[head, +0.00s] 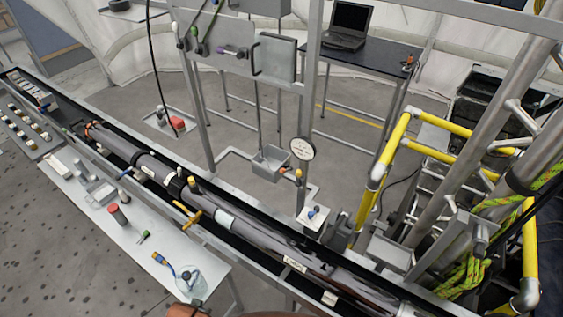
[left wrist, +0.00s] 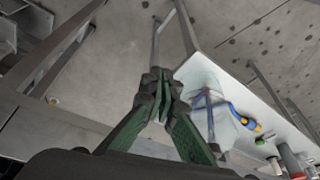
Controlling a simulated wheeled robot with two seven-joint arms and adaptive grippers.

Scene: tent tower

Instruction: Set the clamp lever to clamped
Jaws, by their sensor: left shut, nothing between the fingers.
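No lever is marked clearly enough for me to tell which one is the clamp lever. A yellow T-shaped handle (head: 192,219) sits beside the long grey tube (head: 225,205) in the trough. My left gripper (left wrist: 160,75) is shut and empty in the left wrist view, with the floor and a table edge beyond it. Neither gripper shows in the head view.
A white bench (head: 150,250) in front of the trough bears a clear jug (head: 190,282), a red-capped cylinder (head: 117,213) and small tools. Yellow railings (head: 398,135) and metal posts crowd the right. A laptop (head: 347,28) stands on a black table behind.

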